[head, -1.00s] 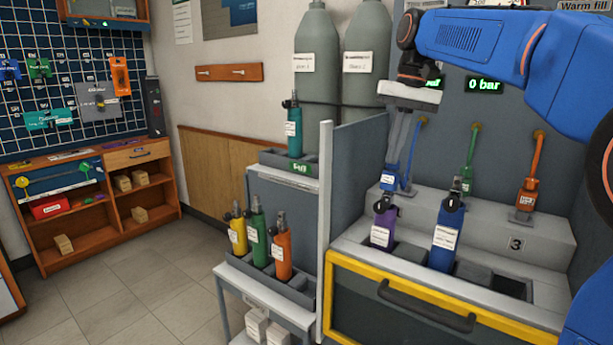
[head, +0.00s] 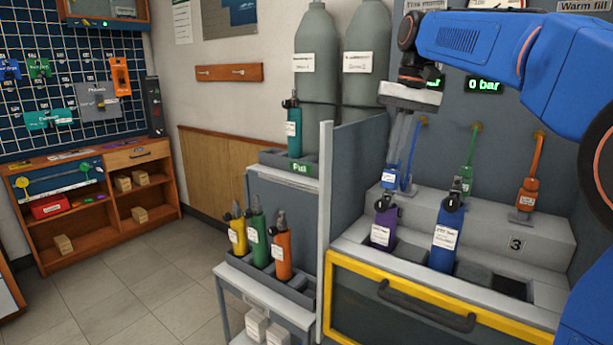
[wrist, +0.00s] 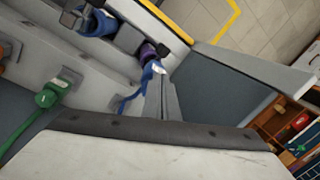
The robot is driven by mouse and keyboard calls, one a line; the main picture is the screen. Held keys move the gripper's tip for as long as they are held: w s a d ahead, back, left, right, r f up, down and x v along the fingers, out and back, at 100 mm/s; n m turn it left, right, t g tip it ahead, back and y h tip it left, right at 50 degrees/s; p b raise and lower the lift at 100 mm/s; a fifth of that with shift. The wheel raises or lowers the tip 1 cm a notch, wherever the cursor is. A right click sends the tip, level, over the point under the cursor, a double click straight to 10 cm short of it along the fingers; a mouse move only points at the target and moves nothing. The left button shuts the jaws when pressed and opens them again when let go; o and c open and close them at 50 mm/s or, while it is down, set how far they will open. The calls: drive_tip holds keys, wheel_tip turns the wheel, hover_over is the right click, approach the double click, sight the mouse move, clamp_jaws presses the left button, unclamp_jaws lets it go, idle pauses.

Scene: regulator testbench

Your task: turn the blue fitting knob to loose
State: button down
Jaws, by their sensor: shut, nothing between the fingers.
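The blue fitting (head: 389,178) hangs on a blue hose at the left of the test bench, with a white label on its front. My gripper (head: 390,160) is shut and empty, pointing down just above and behind this fitting. In the wrist view my closed fingers (wrist: 162,98) reach to the blue fitting (wrist: 150,72), whose knob is mostly hidden by the fingertips. I cannot tell whether the fingers touch it. A purple cylinder (head: 383,228) and a blue cylinder (head: 446,236) stand in the bench slots in front.
A green fitting (head: 465,184) and an orange fitting (head: 527,195) hang further right. A grey side panel (head: 325,230) stands left of the bench. Yellow, green and orange cylinders (head: 283,255) stand in a lower rack. A teal cylinder (head: 294,130) stands on the upper shelf marked Full.

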drive_tip(key=shift+d+f, duration=0.15)
drive_tip(key=shift+d, duration=0.65)
idle(0.9)
drive_tip(key=shift+s, duration=0.2)
wheel_tip(320, 180, up, 6)
drive_tip(key=w+d, duration=0.1)
drive_tip(key=shift+d, duration=0.15)
idle(0.7)
